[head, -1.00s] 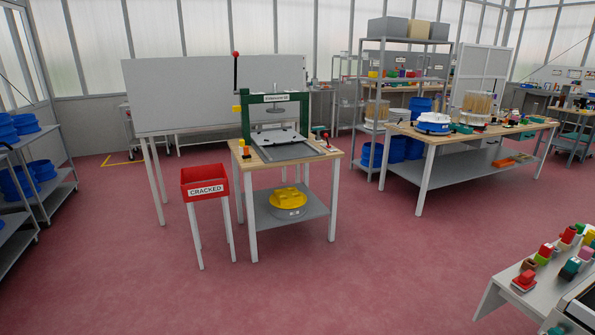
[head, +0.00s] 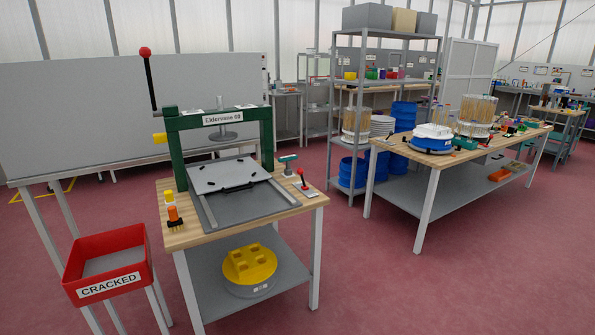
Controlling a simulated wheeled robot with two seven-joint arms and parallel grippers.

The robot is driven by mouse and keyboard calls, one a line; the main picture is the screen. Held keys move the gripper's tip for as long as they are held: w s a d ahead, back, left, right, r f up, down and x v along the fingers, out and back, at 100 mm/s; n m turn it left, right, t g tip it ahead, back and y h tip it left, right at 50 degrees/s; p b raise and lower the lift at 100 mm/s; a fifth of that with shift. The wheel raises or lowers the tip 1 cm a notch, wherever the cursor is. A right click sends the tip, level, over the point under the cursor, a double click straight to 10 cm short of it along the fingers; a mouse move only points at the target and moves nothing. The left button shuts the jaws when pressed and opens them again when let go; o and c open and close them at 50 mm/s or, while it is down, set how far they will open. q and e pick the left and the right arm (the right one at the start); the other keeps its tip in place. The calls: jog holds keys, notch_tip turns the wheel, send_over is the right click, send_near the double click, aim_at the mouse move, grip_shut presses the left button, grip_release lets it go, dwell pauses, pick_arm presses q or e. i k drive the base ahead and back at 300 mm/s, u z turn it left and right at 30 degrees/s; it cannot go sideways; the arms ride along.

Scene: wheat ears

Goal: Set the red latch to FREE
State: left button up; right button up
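A green press frame labelled "Eldervane 60" (head: 222,118) stands on a small wood-topped table (head: 185,235). A small upright piece with a red top (head: 302,176) stands on a light plate at the table's right edge; it may be the red latch, but its setting and any FREE mark are too small to read. A black lever with a red ball (head: 145,52) rises at the press's left side. Neither of my grippers is in view.
A red bin labelled CRACKED (head: 108,262) stands left of the press table. A yellow piece (head: 249,264) sits on its lower shelf. A long workbench (head: 436,160) and grey shelving (head: 333,120) stand to the right. Red floor is open in front and at right.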

aim_at(300, 170)
jog(key=z, duration=0.3)
jog(key=i, duration=1.15)
jog(key=z, duration=0.35)
jog(key=i, duration=1.05)
jog(key=u, duration=0.85)
jog(key=i, duration=0.9)
jog(key=u, duration=0.6)
